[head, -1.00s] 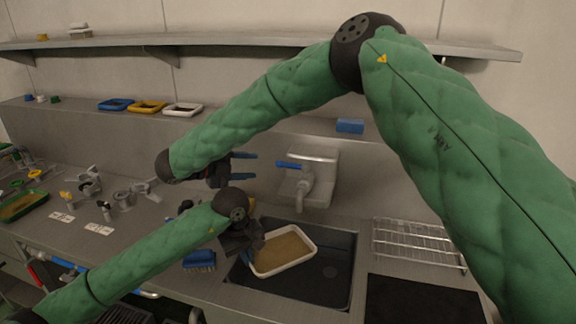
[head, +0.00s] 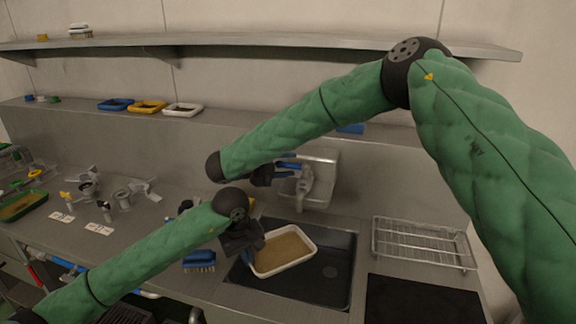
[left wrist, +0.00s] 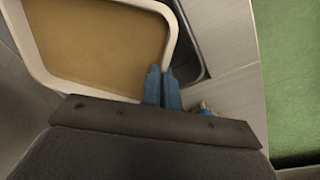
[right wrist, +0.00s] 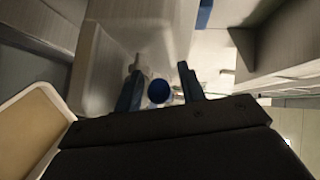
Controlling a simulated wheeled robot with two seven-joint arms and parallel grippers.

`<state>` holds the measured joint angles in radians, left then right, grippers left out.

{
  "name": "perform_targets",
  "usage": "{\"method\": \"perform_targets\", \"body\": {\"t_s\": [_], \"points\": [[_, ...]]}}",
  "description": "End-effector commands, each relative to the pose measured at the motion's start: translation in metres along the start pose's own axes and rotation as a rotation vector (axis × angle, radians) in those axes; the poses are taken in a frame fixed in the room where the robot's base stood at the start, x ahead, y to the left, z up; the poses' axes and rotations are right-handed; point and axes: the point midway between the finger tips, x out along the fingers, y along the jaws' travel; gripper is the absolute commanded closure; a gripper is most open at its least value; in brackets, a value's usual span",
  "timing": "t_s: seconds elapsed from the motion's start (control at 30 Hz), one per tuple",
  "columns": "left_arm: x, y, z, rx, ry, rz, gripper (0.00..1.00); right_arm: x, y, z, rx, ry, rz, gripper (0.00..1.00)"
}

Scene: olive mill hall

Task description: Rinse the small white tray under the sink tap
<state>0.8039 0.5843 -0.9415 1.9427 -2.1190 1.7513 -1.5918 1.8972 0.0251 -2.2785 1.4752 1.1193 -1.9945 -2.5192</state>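The small white tray (head: 312,238), its floor coated ochre-brown, is held tilted over the dark sink basin (head: 335,275). My left gripper (head: 258,250) is shut on its rim; in the left wrist view the blue fingers (left wrist: 163,88) are close together at the rim of the tray (left wrist: 90,92). The tap (head: 303,188) stands on the wall behind the sink, above the tray. No water is visible.
A wire rack (head: 420,250) and black mat (head: 420,302) lie right of the sink. A blue brush (head: 199,262) lies left of it. Blue, yellow and white trays (head: 183,110) stand on the ledge. Metal fittings (head: 125,197) crowd the counter's left.

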Motion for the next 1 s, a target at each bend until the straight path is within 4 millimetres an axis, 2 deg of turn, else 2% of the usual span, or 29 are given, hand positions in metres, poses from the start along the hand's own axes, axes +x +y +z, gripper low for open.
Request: {"method": "perform_targets", "body": {"t_s": [0.13,0.4,0.6,1.0], "points": [[-0.0004,0.0002,-0.0001,0.0,0.0,0.001,1.0,0.0064,0.0,-0.0002,0.0,0.001,0.0,0.6],[-0.0004,0.0002,-0.0001,0.0,0.0,0.001,1.0,0.007,0.0001,-0.0001,0.0,0.0,0.0,0.6],[-0.0004,0.0002,-0.0001,0.0,0.0,0.001,1.0,0.0068,0.0002,-0.0001,0.0,0.0,0.0,0.99],[-0.0003,0.0002,-0.0001,0.0,0.0,0.001,1.0,0.0031,0.0025,-0.0027,-0.017,-0.074,-0.014,1.0]]}}
